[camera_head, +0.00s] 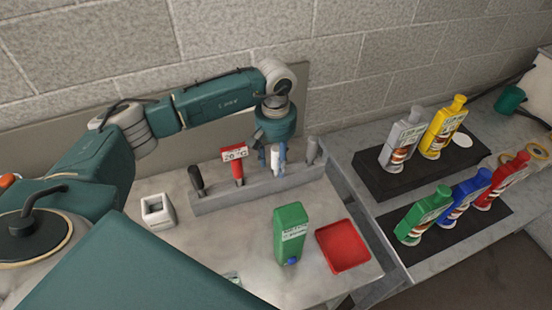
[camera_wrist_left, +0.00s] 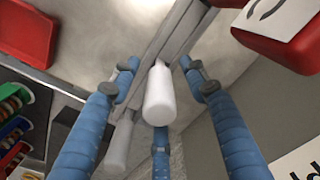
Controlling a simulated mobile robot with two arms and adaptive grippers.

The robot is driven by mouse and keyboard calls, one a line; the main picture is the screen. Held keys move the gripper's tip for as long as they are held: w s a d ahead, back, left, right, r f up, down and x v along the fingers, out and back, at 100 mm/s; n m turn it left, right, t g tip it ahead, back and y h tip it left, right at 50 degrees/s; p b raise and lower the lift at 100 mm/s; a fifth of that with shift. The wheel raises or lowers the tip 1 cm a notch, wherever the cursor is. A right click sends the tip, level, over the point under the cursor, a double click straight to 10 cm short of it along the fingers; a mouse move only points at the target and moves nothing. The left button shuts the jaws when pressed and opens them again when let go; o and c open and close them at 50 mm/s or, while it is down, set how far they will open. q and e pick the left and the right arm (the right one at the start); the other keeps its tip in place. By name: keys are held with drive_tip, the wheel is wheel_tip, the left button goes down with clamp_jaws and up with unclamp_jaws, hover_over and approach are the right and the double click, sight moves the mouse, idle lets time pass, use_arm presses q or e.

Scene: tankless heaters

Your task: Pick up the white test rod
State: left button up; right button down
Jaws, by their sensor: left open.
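The white test rod (camera_head: 275,159) stands upright in a long grey rack (camera_head: 225,201), between a red rod (camera_head: 238,170) and a grey rod (camera_head: 312,151). My left gripper (camera_head: 273,163) points down over it, with its blue fingers open around the rod. In the left wrist view the white rod (camera_wrist_left: 159,96) is between the spread fingers of my left gripper (camera_wrist_left: 157,80), and I see gaps on both sides. The grey rod (camera_wrist_left: 118,145) shows there behind the left finger. The rod's lower end is partly hidden by the fingers in the head view. My right gripper is not in view.
A black rod (camera_head: 197,181) stands at the rack's left end. A white square holder (camera_head: 158,211), a green container (camera_head: 290,232) and a red tray (camera_head: 343,246) are on the bench in front. Coloured bottles (camera_head: 437,128) stand on the right-hand table. A block wall rises behind.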

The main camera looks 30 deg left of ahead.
use_arm(q)
drive_tip(key=shift+c, duration=0.6)
clamp_jaws()
drive_tip(key=shift+r, duration=0.15)
